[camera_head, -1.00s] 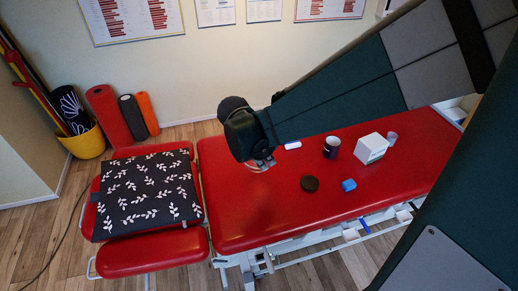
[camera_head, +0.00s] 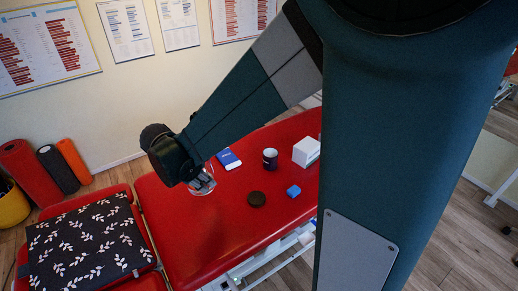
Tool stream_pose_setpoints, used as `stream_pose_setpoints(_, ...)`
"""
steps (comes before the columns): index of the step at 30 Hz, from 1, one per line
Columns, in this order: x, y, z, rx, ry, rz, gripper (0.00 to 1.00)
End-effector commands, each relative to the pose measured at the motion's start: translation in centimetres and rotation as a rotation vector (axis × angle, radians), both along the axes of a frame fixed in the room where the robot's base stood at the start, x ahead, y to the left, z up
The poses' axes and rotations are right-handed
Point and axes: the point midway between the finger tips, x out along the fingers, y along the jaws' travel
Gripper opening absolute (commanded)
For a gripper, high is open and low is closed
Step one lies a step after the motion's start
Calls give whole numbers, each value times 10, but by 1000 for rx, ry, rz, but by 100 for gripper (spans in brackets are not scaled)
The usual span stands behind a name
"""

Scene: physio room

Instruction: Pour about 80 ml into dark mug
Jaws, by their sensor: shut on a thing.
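The dark mug (camera_head: 270,160) stands upright on the red treatment table (camera_head: 230,222), left of a white box. I cannot see its contents. My gripper (camera_head: 198,180) is at the left of the mug, over the table. It is shut on a clear glass vessel (camera_head: 206,187), which shows just below and right of the gripper. The vessel's fill level and exact tilt are too small to tell. The vessel and the mug are well apart.
A blue-and-white packet (camera_head: 228,159) lies between gripper and mug. A dark round disc (camera_head: 256,198), a blue block (camera_head: 293,190) and the white box (camera_head: 306,151) are nearby. A patterned cushion (camera_head: 85,240) lies at left. My arm covers the table's right end.

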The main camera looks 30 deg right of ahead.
Motion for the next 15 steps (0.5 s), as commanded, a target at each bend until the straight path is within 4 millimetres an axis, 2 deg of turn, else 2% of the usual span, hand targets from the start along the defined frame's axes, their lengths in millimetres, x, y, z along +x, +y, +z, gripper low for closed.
stream_pose_setpoints(15,48,-9,3,-2,1,-248,0)
